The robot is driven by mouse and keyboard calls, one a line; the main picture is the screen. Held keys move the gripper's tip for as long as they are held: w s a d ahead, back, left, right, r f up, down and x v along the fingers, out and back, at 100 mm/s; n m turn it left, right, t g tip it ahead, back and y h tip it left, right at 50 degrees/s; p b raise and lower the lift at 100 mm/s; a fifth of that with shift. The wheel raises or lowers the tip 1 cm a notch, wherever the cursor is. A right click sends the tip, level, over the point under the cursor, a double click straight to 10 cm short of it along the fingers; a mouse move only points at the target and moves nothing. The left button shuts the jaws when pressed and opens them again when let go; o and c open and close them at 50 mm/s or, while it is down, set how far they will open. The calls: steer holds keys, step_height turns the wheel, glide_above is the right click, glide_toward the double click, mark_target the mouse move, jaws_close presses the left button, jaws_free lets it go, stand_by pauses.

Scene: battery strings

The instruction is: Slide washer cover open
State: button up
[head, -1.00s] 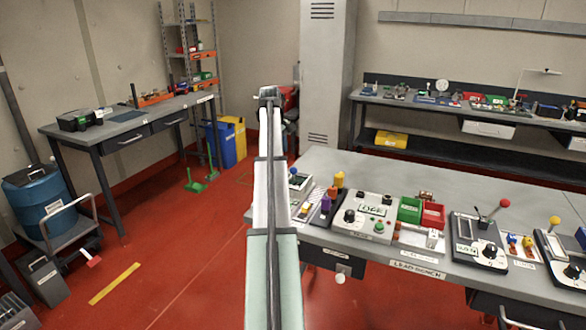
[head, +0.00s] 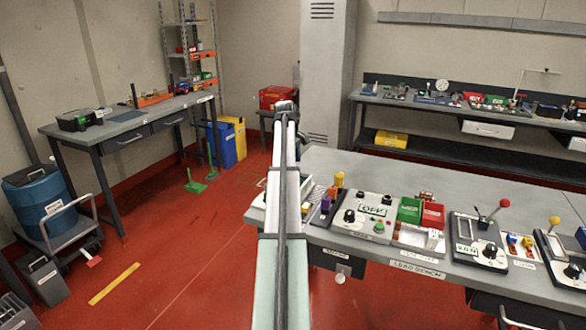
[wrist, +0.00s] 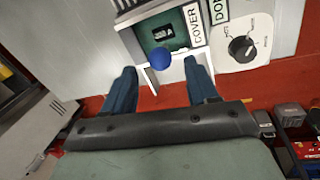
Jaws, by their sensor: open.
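In the wrist view, a blue ball knob (wrist: 158,58) sits at the near edge of a pale-framed unit. The unit has a green recessed window (wrist: 165,34) with a small dark part in it. A label reading COVER (wrist: 194,25) stands to the right of the window. My gripper (wrist: 159,66) is open, one blue finger on each side of the knob, with gaps showing. I cannot tell how deep the fingers reach. In the head view my arm hides the gripper and the knob.
A panel with a black dial (wrist: 241,48) is right of the unit in the wrist view. In the head view, the workbench (head: 330,160) carries a purple block, a green bin (head: 411,210), a red bin (head: 433,214) and levers. Red floor lies left of it.

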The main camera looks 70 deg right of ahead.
steer(key=shift+d+f, duration=0.2)
steer(key=shift+f, duration=0.65)
steer(key=shift+d+f, duration=0.15)
steer(key=shift+f, duration=0.7)
jaws_close()
